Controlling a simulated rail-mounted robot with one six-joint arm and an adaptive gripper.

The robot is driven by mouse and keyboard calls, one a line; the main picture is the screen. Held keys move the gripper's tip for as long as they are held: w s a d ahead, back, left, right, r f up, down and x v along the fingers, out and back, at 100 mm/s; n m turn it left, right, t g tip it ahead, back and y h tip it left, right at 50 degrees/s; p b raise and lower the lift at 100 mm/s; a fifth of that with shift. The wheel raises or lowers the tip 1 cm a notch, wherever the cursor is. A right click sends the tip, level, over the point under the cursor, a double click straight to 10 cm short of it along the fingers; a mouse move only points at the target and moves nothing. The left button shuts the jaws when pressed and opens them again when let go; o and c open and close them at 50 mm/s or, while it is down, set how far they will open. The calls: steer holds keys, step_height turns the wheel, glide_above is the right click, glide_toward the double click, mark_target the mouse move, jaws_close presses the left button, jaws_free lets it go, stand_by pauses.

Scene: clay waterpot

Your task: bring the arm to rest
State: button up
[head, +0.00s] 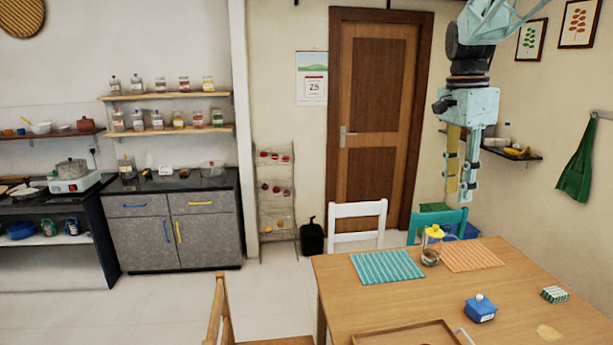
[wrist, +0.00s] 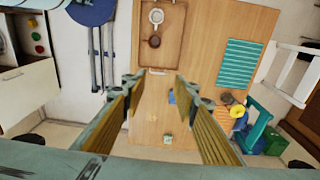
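My gripper (head: 460,192) hangs in the air above the back right of the wooden table (head: 440,305), pointing down. In the wrist view, its two fingers (wrist: 157,82) stand apart with nothing between them. The fingers with ridged yellow pads touch no object that I can see. My arm reaches up out of the top of the head view. No clay waterpot can be made out.
The table holds a teal mat (head: 387,267), an orange mat (head: 471,256), a yellow-lidded jar (head: 431,250), a blue lidded box (head: 480,310), a green striped block (head: 554,294) and a tray (head: 372,337). White (head: 356,211) and teal (head: 437,219) chairs stand behind it.

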steer(key=s+a+n+t+b, duration=0.1)
steer(key=s+a+n, duration=0.35)
steer(key=s, duration=0.65)
steer(key=s+a+n+t, duration=0.1)
steer(key=s+a+n, duration=0.35)
steer(key=s, duration=0.65)
steer(key=s+a+n+t+b, duration=0.1)
steer(key=s+a+n, duration=0.3)
steer(key=s, duration=0.7)
steer(key=s+a+f+n, duration=0.1)
steer(key=s+f, duration=0.2)
steer(key=s, duration=0.2)
steer(key=s+a+f+n+t, duration=0.1)
steer(key=s+a+f+n, duration=0.1)
steer(key=s, duration=0.4)
steer(key=shift+s+f+n+y+b, duration=0.15)
steer(key=shift+f+n+y+b, duration=0.25)
steer(key=shift+f, duration=0.45)
